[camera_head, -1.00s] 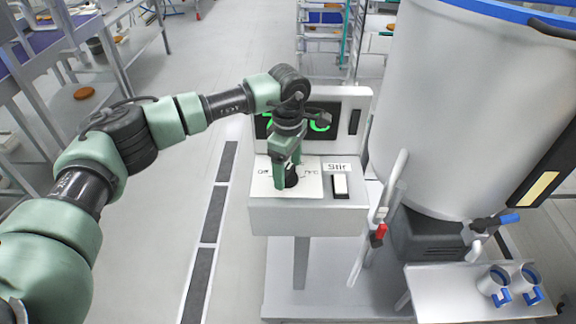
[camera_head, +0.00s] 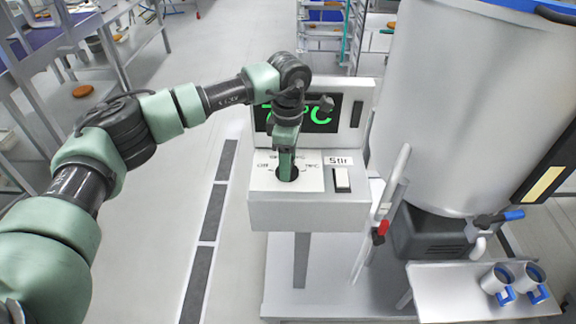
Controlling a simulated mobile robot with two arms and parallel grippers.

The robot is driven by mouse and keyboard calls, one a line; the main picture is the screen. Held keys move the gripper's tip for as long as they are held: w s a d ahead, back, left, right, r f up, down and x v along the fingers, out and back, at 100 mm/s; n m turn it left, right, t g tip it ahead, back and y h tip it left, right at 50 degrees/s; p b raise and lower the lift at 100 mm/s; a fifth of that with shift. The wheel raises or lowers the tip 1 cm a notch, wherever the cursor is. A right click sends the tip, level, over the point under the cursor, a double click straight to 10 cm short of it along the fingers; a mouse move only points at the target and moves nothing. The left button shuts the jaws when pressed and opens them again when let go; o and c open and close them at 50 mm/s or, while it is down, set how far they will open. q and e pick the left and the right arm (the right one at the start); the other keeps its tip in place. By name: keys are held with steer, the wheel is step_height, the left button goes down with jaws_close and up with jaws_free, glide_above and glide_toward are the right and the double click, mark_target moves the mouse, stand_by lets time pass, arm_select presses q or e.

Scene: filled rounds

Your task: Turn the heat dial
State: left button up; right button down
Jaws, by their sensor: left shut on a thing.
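The black heat dial (camera_head: 288,173) sits on the white plate on top of the control box (camera_head: 300,213). Printed labels show on both sides of it, one reading "Off". My left gripper (camera_head: 286,168) points down over the dial and is shut on it, hiding much of it. The display (camera_head: 322,116) behind shows green characters ending in "°C", partly covered by my arm. My right gripper is out of view.
A "Stir" switch (camera_head: 341,180) is right of the dial. A large grey tank (camera_head: 455,110) stands close on the right, with a pipe and red valve (camera_head: 379,233). A small shelf (camera_head: 440,290) holds two mugs. Racks stand at the left.

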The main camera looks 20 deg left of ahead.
arm_select(q)
steer(key=n+b, duration=0.2)
steer(key=n, duration=0.1)
steer(key=shift+w+f+n+b, duration=0.1)
steer(key=shift+n+b, duration=0.2)
steer(key=shift+n, duration=0.1)
steer(key=n+b, duration=0.2)
steer(key=n, duration=0.2)
steer(key=shift+n+b, duration=0.3)
steer(key=n+b, duration=0.2)
steer(key=n, duration=0.2)
steer(key=shift+a, duration=0.1)
steer(key=shift+r+n+b, duration=0.15)
steer(key=shift+n+b, duration=0.15)
steer(key=shift+n, duration=0.8)
steer(key=shift+r+n+b, duration=0.1)
steer(key=shift+n+b, duration=0.15)
steer(key=shift+n, duration=0.85)
steer(key=shift+a, duration=0.1)
steer(key=o, duration=1.3)
steer(key=shift+c, duration=0.2)
steer(key=shift+o, duration=0.5)
